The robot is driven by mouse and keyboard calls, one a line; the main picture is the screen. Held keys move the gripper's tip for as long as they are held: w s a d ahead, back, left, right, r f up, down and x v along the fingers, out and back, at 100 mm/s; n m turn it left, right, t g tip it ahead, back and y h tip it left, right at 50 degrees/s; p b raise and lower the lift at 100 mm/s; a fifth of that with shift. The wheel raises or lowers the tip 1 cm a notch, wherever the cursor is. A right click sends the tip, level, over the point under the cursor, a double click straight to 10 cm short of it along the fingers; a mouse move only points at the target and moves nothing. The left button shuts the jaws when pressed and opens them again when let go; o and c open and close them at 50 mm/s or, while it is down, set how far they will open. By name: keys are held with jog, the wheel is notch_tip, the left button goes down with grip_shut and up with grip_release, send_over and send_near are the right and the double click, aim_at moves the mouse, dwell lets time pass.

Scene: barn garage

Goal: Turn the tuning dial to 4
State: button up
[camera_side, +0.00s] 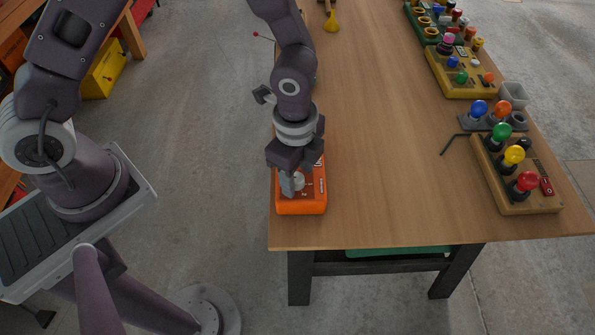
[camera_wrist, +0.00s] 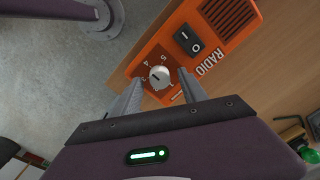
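The orange radio (camera_side: 302,205) sits at the near left corner of the wooden table. In the wrist view the radio (camera_wrist: 185,70) shows a round silver-white tuning dial (camera_wrist: 159,77) with printed numbers, 4 and 5 readable along its upper side. A short dark mark shows on the dial, but its exact reading is too small to tell. My gripper (camera_wrist: 160,80) is open, with one finger on each side of the dial and small gaps visible. In the side view my gripper (camera_side: 292,184) points down over the radio and partly hides the dial.
The radio also has a black rocker switch (camera_wrist: 189,40) and a speaker grille (camera_wrist: 228,14). The middle of the table is clear.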

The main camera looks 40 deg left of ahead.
aim_at(297, 179)
notch_tip(297, 179, up, 7)
jog(key=shift+s+r, duration=0.1)
jog(key=shift+s, duration=0.05)
dwell(0.4)
jog(key=a+r+n+t+y, duration=0.1)
jog(key=a+r+n+t, duration=0.1)
jog(key=a+r+n, duration=0.35)
jog(key=s+a+r+n+t, duration=0.1)
jog(key=s+a+r+n, duration=0.2)
jog(key=s+r+n, duration=0.2)
jog(key=s+a+r+n+t+h, duration=0.1)
jog(key=s+a+r+n, duration=0.3)
jog(key=s+r, duration=0.4)
jog(key=shift+s+a+r+n+t, duration=0.25)
jog(key=shift+s+r+n+t, duration=0.1)
jog(key=shift+s+n+t, duration=0.4)
